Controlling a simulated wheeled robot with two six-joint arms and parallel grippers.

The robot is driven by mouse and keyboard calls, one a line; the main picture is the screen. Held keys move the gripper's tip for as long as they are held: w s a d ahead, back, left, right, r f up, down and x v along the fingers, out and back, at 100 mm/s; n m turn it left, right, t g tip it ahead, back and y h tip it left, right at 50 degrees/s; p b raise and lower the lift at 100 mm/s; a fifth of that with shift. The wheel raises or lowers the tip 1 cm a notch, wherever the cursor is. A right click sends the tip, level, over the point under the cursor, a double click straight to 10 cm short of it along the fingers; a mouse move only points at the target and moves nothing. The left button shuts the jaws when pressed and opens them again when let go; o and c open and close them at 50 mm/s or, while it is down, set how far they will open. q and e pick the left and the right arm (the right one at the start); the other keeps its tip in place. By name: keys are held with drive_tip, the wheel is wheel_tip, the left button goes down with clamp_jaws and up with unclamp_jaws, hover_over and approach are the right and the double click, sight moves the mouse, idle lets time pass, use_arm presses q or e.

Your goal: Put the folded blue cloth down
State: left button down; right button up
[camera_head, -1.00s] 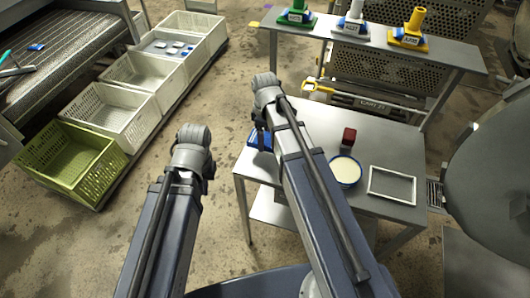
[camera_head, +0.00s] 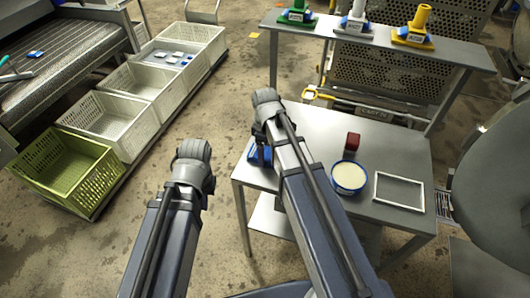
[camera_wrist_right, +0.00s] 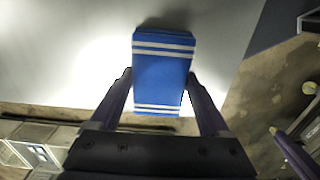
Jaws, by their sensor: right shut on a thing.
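The folded blue cloth (camera_wrist_right: 162,72) has white stripes near both ends. It lies between the two fingers of my right gripper (camera_wrist_right: 159,82), which is shut on it. In the head view the cloth (camera_head: 259,156) shows as a small blue patch at the left edge of the steel table (camera_head: 315,125), partly behind my right arm. A dark shadow lies close to the cloth on the pale tabletop; I cannot tell whether the cloth touches it. My left wrist is left of the table; its gripper is hidden.
A shelf (camera_head: 380,40) behind holds green, white and yellow items. Crates, one green (camera_head: 66,170), stand left. Bare tabletop lies around the red block.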

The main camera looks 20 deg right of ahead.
drive_tip(key=shift+f, duration=0.25)
drive_tip(key=o, duration=1)
drive_tip(key=shift+r, duration=0.1)
drive_tip(key=shift+r, duration=0.1)
wheel_tip(320, 180, up, 12)
drive_tip(key=p, duration=1.2)
drive_tip(key=shift+s+a+r+m+h, duration=0.1)
drive_tip(key=shift+s+a+m+h, duration=0.1)
drive_tip(key=shift+s+a+m, duration=1.5)
drive_tip(key=shift+s+a+f+m+h, duration=0.15)
drive_tip(key=shift+s+a+m, duration=0.6)
drive_tip(key=shift+s+a, duration=1.7)
drive_tip(key=shift+s+a+r+m+h, duration=0.2)
drive_tip(key=shift+s+a+m, duration=1)
drive_tip(key=shift+s, duration=1.8)
drive_tip(key=shift+d, duration=0.1)
